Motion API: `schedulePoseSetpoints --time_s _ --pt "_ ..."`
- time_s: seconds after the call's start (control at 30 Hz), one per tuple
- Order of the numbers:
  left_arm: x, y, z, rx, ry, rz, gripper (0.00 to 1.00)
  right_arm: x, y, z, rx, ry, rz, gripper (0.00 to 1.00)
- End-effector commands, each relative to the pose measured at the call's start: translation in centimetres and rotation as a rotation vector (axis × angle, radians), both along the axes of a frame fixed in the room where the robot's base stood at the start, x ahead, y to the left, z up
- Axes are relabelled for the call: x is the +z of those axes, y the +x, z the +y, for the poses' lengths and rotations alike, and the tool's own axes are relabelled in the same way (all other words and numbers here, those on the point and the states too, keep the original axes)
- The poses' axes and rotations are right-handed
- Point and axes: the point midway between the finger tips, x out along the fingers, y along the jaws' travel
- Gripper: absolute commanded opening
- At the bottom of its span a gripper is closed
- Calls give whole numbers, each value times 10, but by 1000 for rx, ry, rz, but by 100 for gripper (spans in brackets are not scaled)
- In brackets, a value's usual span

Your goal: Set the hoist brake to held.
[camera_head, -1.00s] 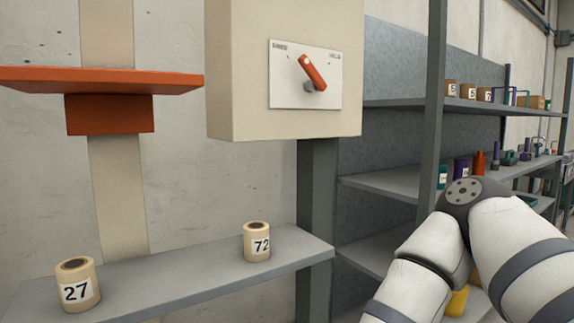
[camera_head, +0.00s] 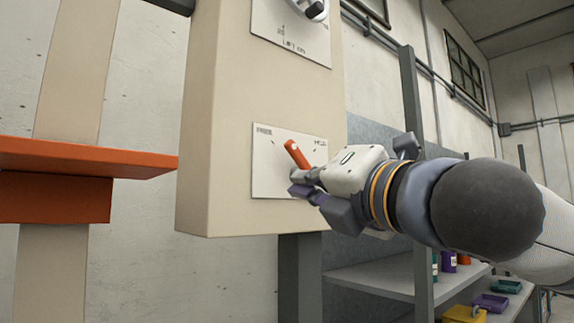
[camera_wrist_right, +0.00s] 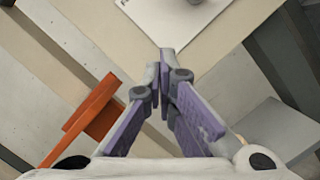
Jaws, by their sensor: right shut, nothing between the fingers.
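The hoist brake is a red lever (camera_head: 297,154) on a white plate (camera_head: 266,180) on the beige cabinet's front. The lever's free end tilts up and left, toward the left label; the right label appears to read HELD. My right gripper (camera_head: 297,184) is shut and empty at the lever's lower end, hiding its pivot. I cannot tell whether it touches the lever. In the right wrist view the closed fingertips (camera_wrist_right: 161,58) point at the cabinet face, with a white plate (camera_wrist_right: 165,22) beyond them. My left gripper is not in view.
A second white plate (camera_head: 290,45) with a dark-and-white knob (camera_head: 314,10) sits higher on the cabinet (camera_head: 215,130). An orange shelf (camera_head: 90,157) juts out at left. Grey shelving (camera_head: 375,278) with coloured items stands behind my right arm.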

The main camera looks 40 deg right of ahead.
Motion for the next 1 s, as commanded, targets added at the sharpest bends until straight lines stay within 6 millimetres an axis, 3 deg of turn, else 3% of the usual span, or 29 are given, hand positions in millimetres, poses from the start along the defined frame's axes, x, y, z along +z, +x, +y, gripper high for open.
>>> schedulePoseSetpoints --time_s 0.47,0.67,1.0 --pt "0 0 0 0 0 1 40 17 94 -9 -2 -4 2 0" --pt "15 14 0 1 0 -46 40 44 93 -31 -2 -1 -7 0" --pt "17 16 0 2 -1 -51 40 44 97 -37 -1 -4 2 0"
